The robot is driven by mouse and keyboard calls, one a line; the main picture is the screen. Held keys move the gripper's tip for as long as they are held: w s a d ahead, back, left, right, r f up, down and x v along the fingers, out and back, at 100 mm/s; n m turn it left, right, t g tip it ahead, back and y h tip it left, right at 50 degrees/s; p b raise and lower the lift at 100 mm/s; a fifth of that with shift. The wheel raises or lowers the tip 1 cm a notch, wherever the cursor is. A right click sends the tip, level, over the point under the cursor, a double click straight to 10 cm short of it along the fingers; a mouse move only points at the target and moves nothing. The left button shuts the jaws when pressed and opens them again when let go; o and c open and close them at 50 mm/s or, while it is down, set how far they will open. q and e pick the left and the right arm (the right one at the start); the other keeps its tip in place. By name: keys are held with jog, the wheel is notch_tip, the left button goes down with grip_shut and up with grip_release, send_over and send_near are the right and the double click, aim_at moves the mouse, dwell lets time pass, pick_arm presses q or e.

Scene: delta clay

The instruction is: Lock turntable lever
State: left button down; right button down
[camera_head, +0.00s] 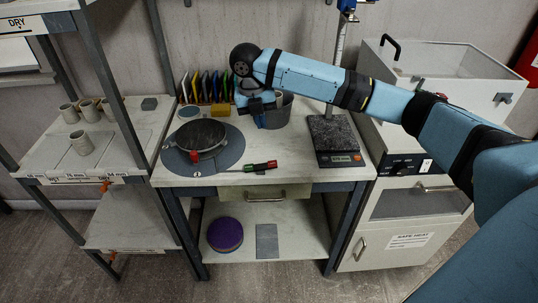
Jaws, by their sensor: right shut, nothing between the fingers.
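The turntable (200,137) has a dark round top on a wider grey-blue base disc (230,156) at the left of the bench. A small red part (194,156) shows at the front edge of its top. A short bar with green and red sections (260,166) lies at the right front of the base; I cannot tell which of these is the lever. My right gripper (260,121) is shut and empty, pointing down behind and right of the turntable, apart from it and close to a grey container. My left gripper is out of view.
The grey container (279,112) stands beside my right gripper. Behind are upright coloured cards (205,86). A shelf with cups (84,143) stands left.

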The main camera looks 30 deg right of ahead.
aim_at(272, 163)
jog(key=f, duration=0.4)
jog(key=d+f, duration=0.1)
jog(key=f, duration=0.3)
jog(key=s+d+f, duration=0.1)
jog(key=f, duration=0.4)
jog(key=shift+s+b, duration=0.1)
jog(key=shift+b, duration=0.2)
jog(key=shift+f, duration=0.4)
